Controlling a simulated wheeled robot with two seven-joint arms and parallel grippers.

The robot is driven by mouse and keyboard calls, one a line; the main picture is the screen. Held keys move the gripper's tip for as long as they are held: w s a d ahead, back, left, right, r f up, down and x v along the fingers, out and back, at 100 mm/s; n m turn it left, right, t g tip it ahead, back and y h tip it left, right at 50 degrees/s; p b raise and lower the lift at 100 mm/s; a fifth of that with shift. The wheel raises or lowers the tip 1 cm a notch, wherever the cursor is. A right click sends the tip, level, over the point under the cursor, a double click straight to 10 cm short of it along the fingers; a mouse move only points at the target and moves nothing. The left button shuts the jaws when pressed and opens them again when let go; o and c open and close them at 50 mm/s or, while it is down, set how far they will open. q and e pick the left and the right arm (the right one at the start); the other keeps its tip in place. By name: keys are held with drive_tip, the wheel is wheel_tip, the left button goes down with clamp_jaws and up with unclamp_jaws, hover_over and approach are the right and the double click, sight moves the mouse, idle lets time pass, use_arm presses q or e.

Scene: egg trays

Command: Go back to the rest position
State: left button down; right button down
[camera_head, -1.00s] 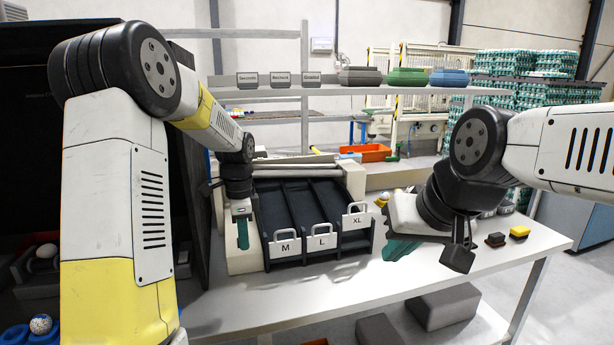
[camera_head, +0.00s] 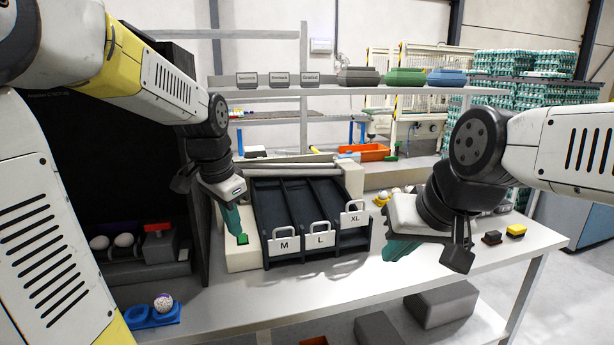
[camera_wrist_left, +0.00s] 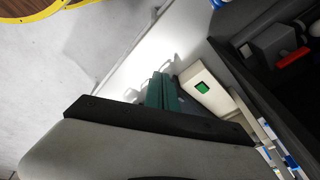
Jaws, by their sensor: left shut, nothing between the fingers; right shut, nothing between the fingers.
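My left gripper (camera_head: 236,226) is shut and empty, its green fingers pointing down in front of the left side of the sorting rack. Its green fingers (camera_wrist_left: 162,92) also show side by side in the left wrist view, beside a cream block with a green button (camera_wrist_left: 202,88). My right gripper (camera_head: 400,248) is shut and empty, held above the table to the right of the rack. The dark sorting rack (camera_head: 290,262) has sloped lanes labelled M, L and XL.
The white table (camera_head: 360,282) is clear at its front. A speckled egg (camera_head: 163,301) sits in a blue holder (camera_head: 140,317) at the left front. White eggs (camera_head: 123,240) lie in the dark booth. A shelf (camera_head: 330,90) crosses behind.

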use_arm(q)
drive_tip(key=s+r+n+t, duration=0.1)
drive_tip(key=s+n, duration=0.3)
drive_tip(key=s, duration=0.3)
drive_tip(key=s+d+r+n+t+h, duration=0.1)
drive_tip(key=s+r+n+t, duration=0.1)
drive_tip(key=s+n, duration=0.2)
drive_tip(key=s, duration=0.3)
drive_tip(key=shift+s+d+r+t, duration=0.25)
drive_tip(key=shift+s+t, duration=0.05)
